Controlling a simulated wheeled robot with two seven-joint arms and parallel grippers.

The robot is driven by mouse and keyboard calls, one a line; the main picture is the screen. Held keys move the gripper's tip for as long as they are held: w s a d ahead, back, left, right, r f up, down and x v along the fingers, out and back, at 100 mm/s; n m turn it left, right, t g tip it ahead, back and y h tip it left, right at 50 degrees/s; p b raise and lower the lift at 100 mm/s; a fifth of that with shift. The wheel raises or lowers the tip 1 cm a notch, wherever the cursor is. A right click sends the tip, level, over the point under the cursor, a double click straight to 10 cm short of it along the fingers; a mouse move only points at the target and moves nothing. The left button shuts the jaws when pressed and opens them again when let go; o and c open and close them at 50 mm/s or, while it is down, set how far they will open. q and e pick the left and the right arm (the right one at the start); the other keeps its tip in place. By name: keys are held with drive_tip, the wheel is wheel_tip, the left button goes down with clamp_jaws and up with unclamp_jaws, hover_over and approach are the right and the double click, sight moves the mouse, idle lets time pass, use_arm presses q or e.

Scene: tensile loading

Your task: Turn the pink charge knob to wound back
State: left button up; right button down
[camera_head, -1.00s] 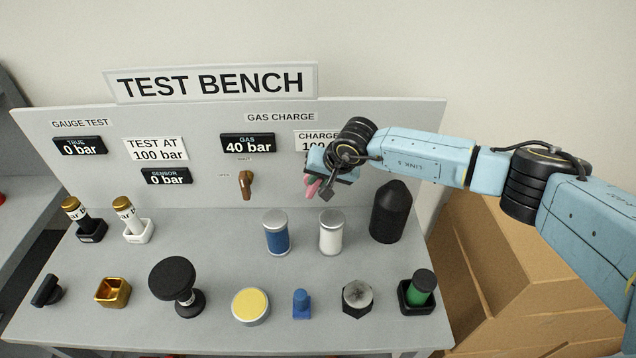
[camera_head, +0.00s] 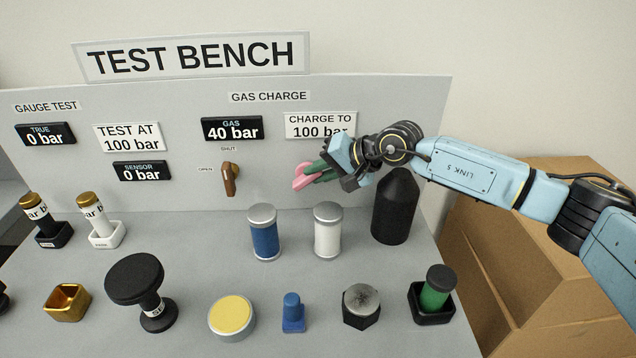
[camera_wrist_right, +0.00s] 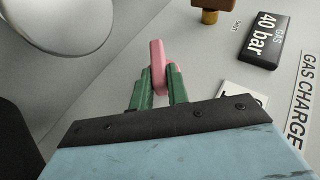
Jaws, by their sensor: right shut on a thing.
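The pink charge knob (camera_head: 302,177) sits on the upright panel, below the "CHARGE TO 100 bar" sign. My right gripper (camera_head: 318,172) reaches in from the right with its green fingers shut on the knob. In the right wrist view the pink knob (camera_wrist_right: 157,66) stands between the two green fingertips (camera_wrist_right: 157,84), its outer end sticking out past them. The knob's base and any position marks around it are hidden by the gripper. The gas display (camera_head: 232,129) reads 40 bar. My left gripper is not in view.
A brown valve handle (camera_head: 229,180) is on the panel to the left, near "OPEN" and "SHUT" labels. Several parts line the bench front.

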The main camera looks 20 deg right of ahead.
drive_tip(key=shift+b, duration=0.3)
drive_tip(key=c, duration=1.4)
unclamp_jaws()
drive_tip(key=shift+o, duration=0.2)
drive_tip(key=shift+d, duration=0.1)
drive_tip(key=v, duration=1.3)
drive_tip(key=shift+s+d+b, duration=0.15)
drive_tip(key=shift+b, duration=0.3)
